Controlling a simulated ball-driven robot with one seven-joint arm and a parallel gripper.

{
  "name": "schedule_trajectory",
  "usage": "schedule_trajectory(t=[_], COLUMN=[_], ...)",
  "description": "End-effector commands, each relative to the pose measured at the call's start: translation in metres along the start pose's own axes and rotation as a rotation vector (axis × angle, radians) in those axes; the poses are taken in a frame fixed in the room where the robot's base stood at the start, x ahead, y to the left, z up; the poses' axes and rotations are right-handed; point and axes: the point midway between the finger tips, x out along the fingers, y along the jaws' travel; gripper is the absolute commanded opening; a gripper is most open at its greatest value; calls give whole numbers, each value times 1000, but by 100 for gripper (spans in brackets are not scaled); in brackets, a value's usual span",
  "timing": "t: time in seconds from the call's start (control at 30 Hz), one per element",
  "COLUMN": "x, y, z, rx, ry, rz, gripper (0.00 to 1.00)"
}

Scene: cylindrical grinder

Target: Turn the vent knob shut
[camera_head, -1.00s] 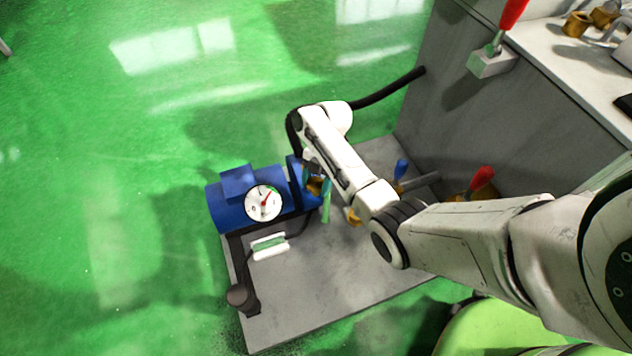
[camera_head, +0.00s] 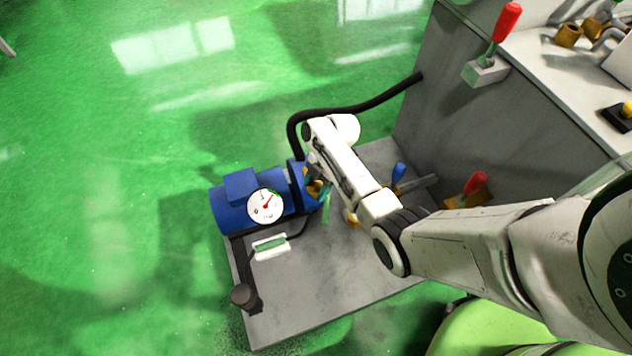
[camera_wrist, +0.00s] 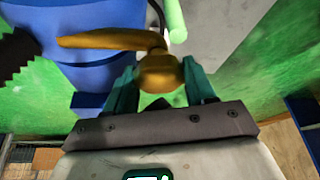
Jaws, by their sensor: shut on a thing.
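The vent knob looks to be the brass-yellow piece (camera_wrist: 158,72) with a long curved handle that points left in the wrist view. It sits at the right end of a blue pump body (camera_head: 232,211). In the wrist view, the teal fingers of my gripper (camera_wrist: 160,84) stand on either side of the knob's rounded body and are shut on it. In the head view, my gripper (camera_head: 322,190) is at the pump's right end, and my arm partly hides the knob (camera_head: 313,188).
A white gauge (camera_head: 265,207) with a red needle faces up on the pump. A grey base plate (camera_head: 320,285) lies under it. A black hose (camera_head: 350,110) runs behind my wrist. Blue (camera_head: 399,172) and red (camera_head: 475,183) handles stand right of my arm, near the grey cabinet (camera_head: 440,100).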

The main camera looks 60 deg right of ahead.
Motion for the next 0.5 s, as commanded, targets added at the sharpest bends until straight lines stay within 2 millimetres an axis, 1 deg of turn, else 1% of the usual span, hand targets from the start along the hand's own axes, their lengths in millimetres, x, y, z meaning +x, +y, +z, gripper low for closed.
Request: schedule_trajectory(t=[0.03,0.5], x=[-4,-2], y=[-2,-2], z=[-1,-1], rx=[43,456], ry=[0,-1], rz=[16,187], gripper=[24,24])
